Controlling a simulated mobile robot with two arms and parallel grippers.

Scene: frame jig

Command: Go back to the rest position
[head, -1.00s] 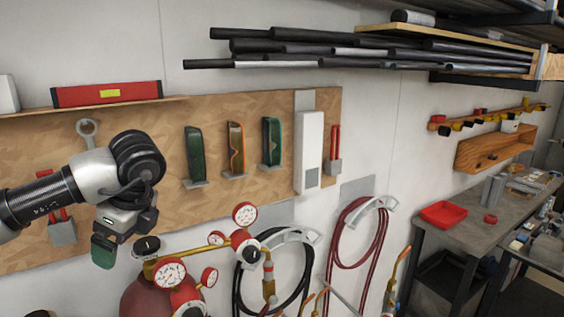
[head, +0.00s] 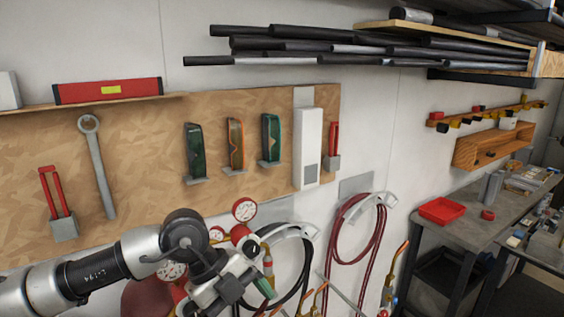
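My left arm comes in from the lower left, and my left gripper (head: 238,287) is low in the head view, in front of the gas cylinder gauges and hoses. A small green piece (head: 264,287) shows at the gripper's right side. I cannot tell whether it is held or is part of the gripper, and the fingers' opening is not clear. My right gripper is not in view.
A red gas cylinder (head: 146,299) with gauges (head: 244,209) stands close to my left arm. A workbench (head: 455,221) with a red tray (head: 441,211) is at right.

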